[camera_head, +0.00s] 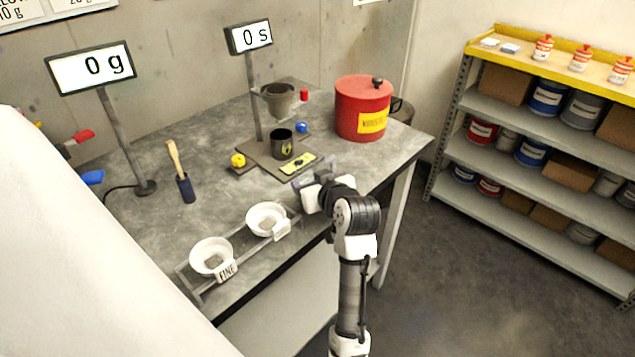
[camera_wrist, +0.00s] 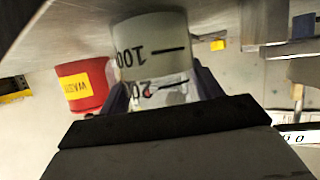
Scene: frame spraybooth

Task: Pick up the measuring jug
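The measuring jug (camera_wrist: 153,42) fills the upper middle of the wrist view, pale and translucent with black marks, its figures upside down in that view. In the head view a clear, faint shape (camera_head: 306,174) at my gripper's tip seems to be the jug, largely hidden by the wrist. My gripper (camera_wrist: 160,85) has one dark finger on each side of the jug. Whether the fingers press on it or stand slightly apart is not clear. My gripper (camera_head: 312,182) is low over the bench's front right part in the head view.
The bench (camera_head: 150,222) holds a red pot (camera_head: 360,108), a dark cup (camera_head: 283,145) on a stand, a brush (camera_head: 184,178) and two white bowls (camera_head: 211,257) (camera_head: 267,219) in a rack left of my arm. Loaded shelves (camera_head: 530,120) stand right, beyond clear floor.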

